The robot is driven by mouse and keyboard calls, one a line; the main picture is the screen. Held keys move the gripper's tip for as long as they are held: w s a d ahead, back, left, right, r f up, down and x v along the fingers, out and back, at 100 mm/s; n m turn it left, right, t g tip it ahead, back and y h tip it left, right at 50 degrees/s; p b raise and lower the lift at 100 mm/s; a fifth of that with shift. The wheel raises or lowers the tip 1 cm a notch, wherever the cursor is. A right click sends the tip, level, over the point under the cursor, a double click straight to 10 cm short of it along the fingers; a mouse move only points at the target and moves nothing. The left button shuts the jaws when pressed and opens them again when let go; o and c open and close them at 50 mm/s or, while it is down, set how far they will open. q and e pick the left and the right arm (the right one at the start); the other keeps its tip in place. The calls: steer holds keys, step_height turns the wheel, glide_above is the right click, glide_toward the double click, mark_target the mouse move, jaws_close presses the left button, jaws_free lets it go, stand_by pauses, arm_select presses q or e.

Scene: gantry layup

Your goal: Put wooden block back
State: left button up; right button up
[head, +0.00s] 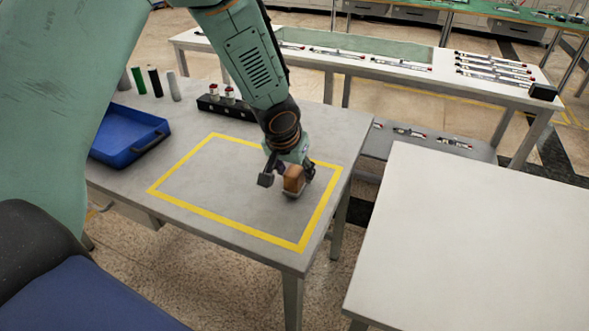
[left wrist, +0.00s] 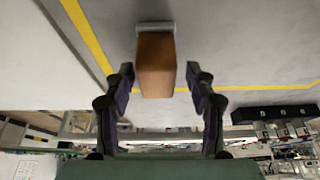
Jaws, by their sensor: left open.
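The wooden block (head: 293,179) is brown and sits on a thin pale grey base on the grey table, inside the yellow taped rectangle near its right side. My left gripper (head: 285,182) is at the block, with its fingers apart on either side of it. In the left wrist view the block (left wrist: 155,65) lies between and just beyond the open fingertips of my left gripper (left wrist: 157,75). A gap shows on both sides, so the fingers do not touch it. My right gripper is not in view.
A blue tray (head: 128,136) stands at the table's left, with several upright cylinders (head: 155,82) behind it. A black rack (head: 225,107) is at the back edge. A bare white table (head: 480,240) stands at right. The yellow rectangle (head: 222,222) is otherwise clear.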

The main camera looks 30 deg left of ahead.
arm_select(q)
steer(key=p+v, duration=0.2)
steer(key=v, duration=1)
steer(key=shift+w+f, duration=0.1)
